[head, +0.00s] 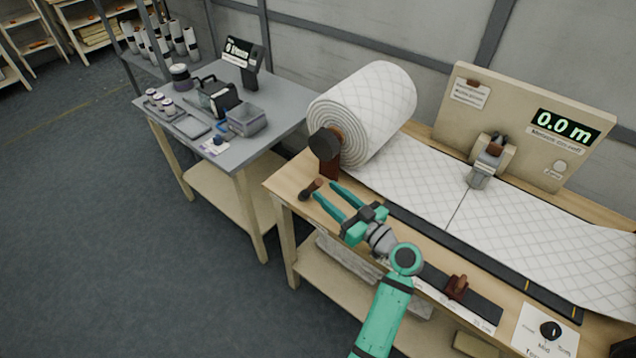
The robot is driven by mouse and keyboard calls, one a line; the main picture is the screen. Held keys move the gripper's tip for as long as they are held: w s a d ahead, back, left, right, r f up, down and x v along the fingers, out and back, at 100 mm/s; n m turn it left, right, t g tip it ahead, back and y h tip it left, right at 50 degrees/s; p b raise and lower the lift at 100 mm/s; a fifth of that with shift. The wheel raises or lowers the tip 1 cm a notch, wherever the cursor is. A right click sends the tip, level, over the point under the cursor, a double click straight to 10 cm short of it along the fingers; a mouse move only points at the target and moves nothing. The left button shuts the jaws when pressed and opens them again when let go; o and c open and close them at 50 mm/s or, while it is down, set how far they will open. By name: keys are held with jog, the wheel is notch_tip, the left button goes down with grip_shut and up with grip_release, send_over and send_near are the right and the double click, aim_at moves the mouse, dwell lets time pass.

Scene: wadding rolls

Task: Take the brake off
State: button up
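A large quilted white wadding roll (365,110) sits at the left end of the wooden bench, with a dark round hub (325,143) on its near end and a brown support under it. A small brown lever with a dark knob (311,188) lies at the bench's left front edge, below the hub; it looks like the brake, but no label on it is readable. My gripper (324,191) has its two teal fingers spread and empty, pointing at this lever. The fingertips are just right of it; whether they touch it I cannot tell.
The wadding sheet (520,225) runs right along the bench under a grey clamp-like unit (485,165). A panel display (565,127) reads 0.0 m. A brown block (457,287) and a dial (550,329) are at the front. A grey side table (270,135) holds tools.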

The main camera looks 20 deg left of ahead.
aim_at(319, 187)
jog(key=x, duration=0.4)
jog(key=shift+s+a, duration=0.1)
jog(key=shift+a, duration=0.15)
jog(key=shift+w+a, duration=0.4)
jog(key=shift+a, duration=0.05)
grip_shut()
